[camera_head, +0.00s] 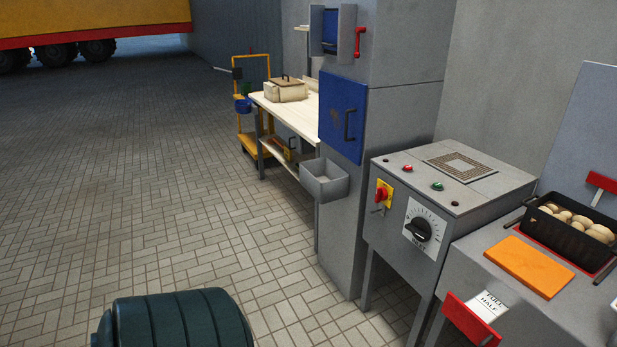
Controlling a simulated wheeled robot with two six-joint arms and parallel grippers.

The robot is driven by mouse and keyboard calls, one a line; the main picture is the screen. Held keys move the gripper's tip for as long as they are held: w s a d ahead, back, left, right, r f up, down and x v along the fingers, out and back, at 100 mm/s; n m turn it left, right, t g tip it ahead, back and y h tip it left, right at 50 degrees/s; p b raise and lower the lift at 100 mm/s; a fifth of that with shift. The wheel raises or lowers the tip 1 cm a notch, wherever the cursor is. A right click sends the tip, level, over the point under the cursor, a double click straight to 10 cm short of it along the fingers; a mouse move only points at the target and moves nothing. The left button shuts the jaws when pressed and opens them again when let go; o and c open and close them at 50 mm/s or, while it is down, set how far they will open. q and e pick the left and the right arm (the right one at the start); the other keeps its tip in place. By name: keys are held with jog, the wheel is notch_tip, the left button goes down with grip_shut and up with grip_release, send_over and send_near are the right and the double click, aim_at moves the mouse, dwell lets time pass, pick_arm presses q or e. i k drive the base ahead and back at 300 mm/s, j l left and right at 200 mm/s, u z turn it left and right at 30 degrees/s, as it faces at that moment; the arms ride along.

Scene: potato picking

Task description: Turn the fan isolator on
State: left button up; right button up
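A red rotary switch on a yellow plate (383,194) is on the front left of a grey metal machine (392,240). It looks like an isolator, but I cannot read a label. Its knob looks roughly upright; the exact setting is too small to tell. Right of it is a large black dial knob (418,229) on a white scale plate. A red lever (359,42) sits on the tall grey cabinet (405,45) behind, beside a small blue opening with flaps. Neither of my grippers is in view.
A grey bin (324,180) juts from the cabinet below a blue door (342,118). Right are an orange board (529,266) and a black crate (568,236) of potatoes. A dark green ribbed object (172,320) is at the bottom. The paved floor (130,190) at left is clear.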

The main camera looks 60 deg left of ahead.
aim_at(380, 194)
jog(key=u, duration=1.45)
